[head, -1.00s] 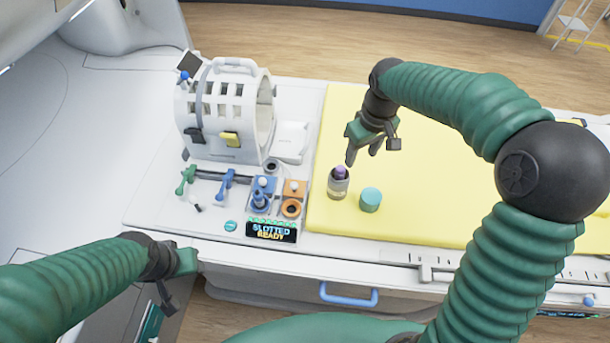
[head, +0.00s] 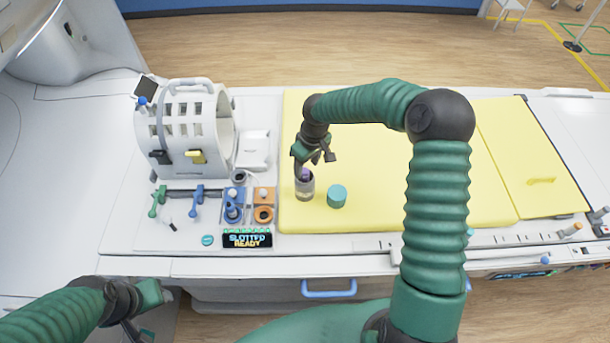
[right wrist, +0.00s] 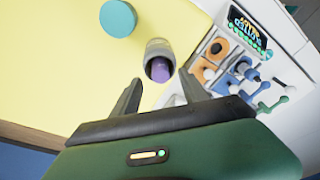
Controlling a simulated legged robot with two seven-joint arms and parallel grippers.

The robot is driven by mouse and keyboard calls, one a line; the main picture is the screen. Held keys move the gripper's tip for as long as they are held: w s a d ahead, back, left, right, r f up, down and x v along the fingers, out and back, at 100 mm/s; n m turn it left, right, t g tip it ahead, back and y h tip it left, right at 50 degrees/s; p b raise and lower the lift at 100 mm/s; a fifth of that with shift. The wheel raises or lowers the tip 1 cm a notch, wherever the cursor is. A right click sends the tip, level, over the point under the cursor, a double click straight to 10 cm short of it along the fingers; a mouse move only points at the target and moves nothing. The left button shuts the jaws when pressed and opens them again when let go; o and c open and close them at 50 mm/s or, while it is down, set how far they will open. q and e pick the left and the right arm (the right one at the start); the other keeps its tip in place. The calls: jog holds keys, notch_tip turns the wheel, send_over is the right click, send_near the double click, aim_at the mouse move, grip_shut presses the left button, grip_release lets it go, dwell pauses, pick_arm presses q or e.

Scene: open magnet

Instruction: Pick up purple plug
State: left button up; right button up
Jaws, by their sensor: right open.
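The purple plug (head: 304,174) sits in a grey-white cup (head: 305,189) on the yellow mat. In the right wrist view the purple plug (right wrist: 160,69) shows inside the mouth of the cup (right wrist: 158,48). My right gripper (head: 313,160) is open and empty, just above and beside the plug. In the right wrist view its two fingertips (right wrist: 160,82) stand either side of the plug's line, apart from it. My left gripper (head: 150,297) is low at the left, away from the plug; its jaws are not clear.
A teal cylinder (head: 337,196) stands right of the cup. Left of the mat (head: 400,200) are blue and orange fittings (head: 263,213), a sign reading "SLOTTED READY" (head: 247,238) and a white slotted coil housing (head: 185,130). The mat's right part is clear.

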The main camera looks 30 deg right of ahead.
aim_at(305, 179)
jog(key=shift+w+f, duration=0.2)
jog(key=shift+f, duration=0.45)
jog(key=shift+w+f, duration=0.15)
jog(key=shift+f, duration=0.45)
jog(key=shift+s+r, duration=0.1)
grip_shut()
